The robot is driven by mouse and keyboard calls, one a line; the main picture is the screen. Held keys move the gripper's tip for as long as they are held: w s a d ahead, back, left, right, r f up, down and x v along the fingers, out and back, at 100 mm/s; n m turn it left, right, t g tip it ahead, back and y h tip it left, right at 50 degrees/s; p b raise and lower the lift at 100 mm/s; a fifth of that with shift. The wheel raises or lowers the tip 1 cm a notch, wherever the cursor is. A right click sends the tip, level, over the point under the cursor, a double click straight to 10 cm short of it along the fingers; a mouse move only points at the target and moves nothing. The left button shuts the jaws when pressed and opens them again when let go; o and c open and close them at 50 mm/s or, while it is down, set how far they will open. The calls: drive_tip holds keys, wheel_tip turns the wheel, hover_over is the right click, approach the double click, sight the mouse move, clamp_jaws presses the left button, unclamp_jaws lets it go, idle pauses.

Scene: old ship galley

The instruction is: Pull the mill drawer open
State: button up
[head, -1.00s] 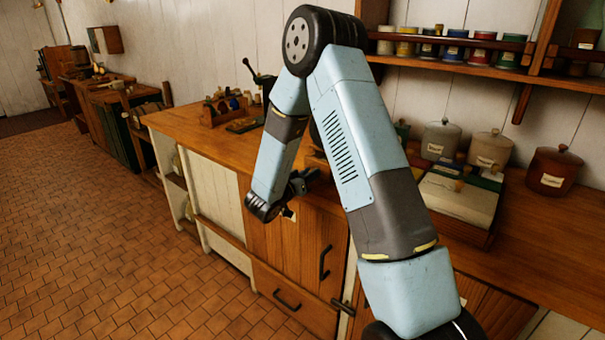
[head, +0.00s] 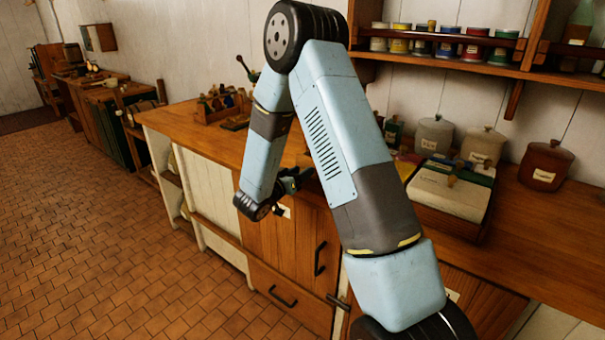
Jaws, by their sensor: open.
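My gripper (head: 293,180) is small and dark in the head view, at the front edge of the wooden counter (head: 190,128). It is open, and I see nothing between its fingers. A dark crank with a knob (head: 243,66) rises above the counter behind my arm; it looks like the top of the mill. My arm hides the body below it. I cannot make out the mill drawer or its pull, nor how far the gripper is from them.
A wooden rack with small items (head: 222,103) stands left of the crank. Lidded canisters (head: 482,146) and a pale-topped box (head: 453,194) stand on the counter at right. Below are a cabinet door (head: 302,235) and a lower drawer (head: 288,297) with dark handles. The tiled floor at left is clear.

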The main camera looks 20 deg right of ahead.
drive_tip(key=v, duration=1.3)
drive_tip(key=shift+s+a, duration=0.2)
drive_tip(key=shift+a, duration=0.15)
drive_tip(key=w+r+n+t+y, duration=0.1)
drive_tip(key=w+r+t+y, duration=0.2)
drive_tip(key=w+r+y, duration=0.45)
drive_tip(key=s+a+r+n+y, duration=0.1)
drive_tip(key=s+r+n+y, duration=0.1)
drive_tip(key=s+r+y, duration=0.3)
drive_tip(key=s+a+r+n+y, duration=0.1)
drive_tip(key=r+n+y, duration=0.15)
drive_tip(key=r, duration=0.45)
drive_tip(key=s+d+r+n+g, duration=0.1)
drive_tip(key=s+d+g, duration=0.2)
drive_tip(key=s, duration=1.2)
drive_tip(key=s+d+r+n+g, duration=0.1)
drive_tip(key=s+d+g, duration=0.3)
drive_tip(key=s, duration=1.1)
drive_tip(key=d+r, duration=0.1)
drive_tip(key=d, duration=0.2)
drive_tip(key=shift+s+d+n, duration=0.2)
drive_tip(key=shift+s+n, duration=0.05)
drive_tip(key=shift+n, duration=0.1)
